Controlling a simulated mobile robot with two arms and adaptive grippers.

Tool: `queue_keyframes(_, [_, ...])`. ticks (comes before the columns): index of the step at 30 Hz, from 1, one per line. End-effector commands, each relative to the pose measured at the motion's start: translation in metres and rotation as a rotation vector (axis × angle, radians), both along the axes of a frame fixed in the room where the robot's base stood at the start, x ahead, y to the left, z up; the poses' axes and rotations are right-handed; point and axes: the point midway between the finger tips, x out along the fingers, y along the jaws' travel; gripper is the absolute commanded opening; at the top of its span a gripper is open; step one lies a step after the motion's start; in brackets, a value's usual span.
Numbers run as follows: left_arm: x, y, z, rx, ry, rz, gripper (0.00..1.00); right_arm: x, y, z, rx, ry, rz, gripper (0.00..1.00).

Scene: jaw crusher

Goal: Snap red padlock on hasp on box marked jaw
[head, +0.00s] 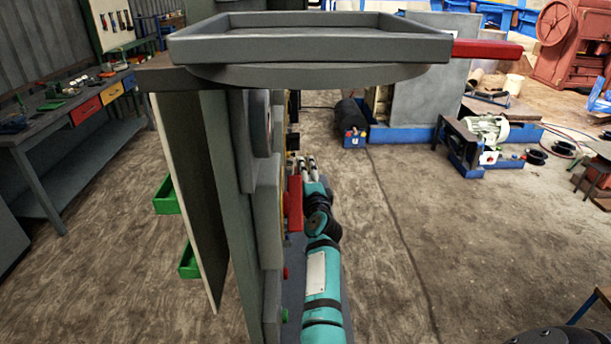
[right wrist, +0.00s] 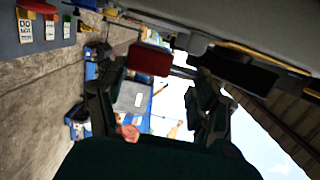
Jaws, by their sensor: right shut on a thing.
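In the right wrist view, my right gripper (right wrist: 160,72) has its dark fingers on either side of a red block, which looks like the red padlock (right wrist: 150,58). It is shut on this block; the shackle is not clear. In the head view, a teal arm link of mine reaches up along the right of a grey upright panel (head: 240,215), but the gripper cannot be made out there. A red upright piece (head: 295,203) is beside that arm. I cannot make out the hasp or the box marked jaw. My left gripper is not in view.
A grey tray (head: 310,53) with a red handle (head: 485,49) tops the panel and blocks part of the view. White tags (right wrist: 25,30) hang from a grey board in the wrist view. A workbench (head: 70,115) stands left; open floor (head: 450,230) lies right.

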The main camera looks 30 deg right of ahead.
Motion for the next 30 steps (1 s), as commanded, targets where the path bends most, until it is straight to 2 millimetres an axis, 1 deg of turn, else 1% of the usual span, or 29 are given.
queue_keyframes(7, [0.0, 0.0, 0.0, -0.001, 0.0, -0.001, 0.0, 0.0, 0.001, 0.001, 0.0, -0.001, 0.0, 0.28])
queue_keyframes(30, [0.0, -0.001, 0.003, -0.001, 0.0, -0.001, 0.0, 0.008, 0.013, 0.001, 0.002, -0.004, 0.0, 0.28])
